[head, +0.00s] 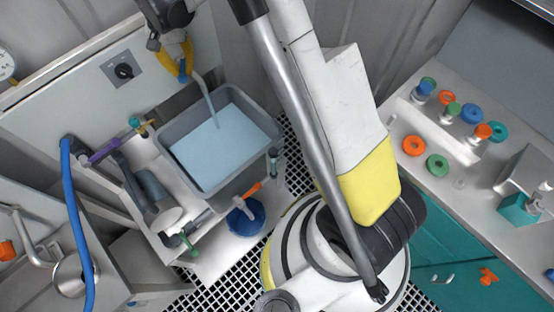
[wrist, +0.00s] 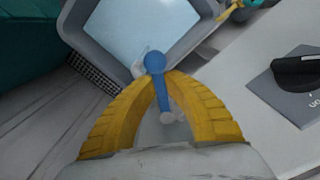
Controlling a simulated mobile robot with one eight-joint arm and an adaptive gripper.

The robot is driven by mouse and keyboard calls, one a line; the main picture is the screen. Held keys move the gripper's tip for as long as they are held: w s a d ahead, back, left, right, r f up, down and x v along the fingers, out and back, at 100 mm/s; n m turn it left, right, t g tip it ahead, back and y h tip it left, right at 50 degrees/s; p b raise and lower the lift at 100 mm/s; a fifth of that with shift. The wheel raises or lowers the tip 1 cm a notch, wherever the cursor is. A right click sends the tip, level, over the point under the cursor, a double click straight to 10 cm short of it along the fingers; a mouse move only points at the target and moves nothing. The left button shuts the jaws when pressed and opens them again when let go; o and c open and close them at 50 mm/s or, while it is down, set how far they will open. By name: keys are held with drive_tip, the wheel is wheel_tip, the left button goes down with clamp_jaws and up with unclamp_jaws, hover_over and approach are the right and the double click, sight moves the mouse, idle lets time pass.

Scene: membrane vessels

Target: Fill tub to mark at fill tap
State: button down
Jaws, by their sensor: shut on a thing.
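The grey tub (head: 246,166) stands below the fill tap and holds pale blue liquid (head: 212,143). A stream (head: 209,98) runs from the tap's spout (head: 197,78) into it. No fill mark can be made out. My gripper (head: 184,76), with yellow fingers, is at the tap above the tub's far left side. In the wrist view its fingertips (wrist: 154,72) are closed around a blue tap lever (wrist: 157,64). The tub (wrist: 91,52) and its liquid (wrist: 143,22) lie just beyond the lever.
A black dial (head: 123,71) sits on the wall panel left of the tap. A blue hose (head: 77,220) hangs at the left. Grated floor (head: 300,178) shows between.

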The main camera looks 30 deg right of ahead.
drive_tip(key=w+a+m, duration=0.1)
drive_tip(key=m, duration=0.3)
drive_tip(key=w+a+m, duration=0.1)
drive_tip(key=m, duration=0.3)
drive_tip(key=w+a+m, duration=0.1)
drive_tip(key=w+m, duration=0.1)
drive_tip(key=m, duration=0.1)
drive_tip(key=shift+a+m, duration=0.25)
drive_tip(key=shift+m, duration=0.15)
drive_tip(key=c, duration=1.4)
unclamp_jaws()
wheel_tip(320, 180, up, 12)
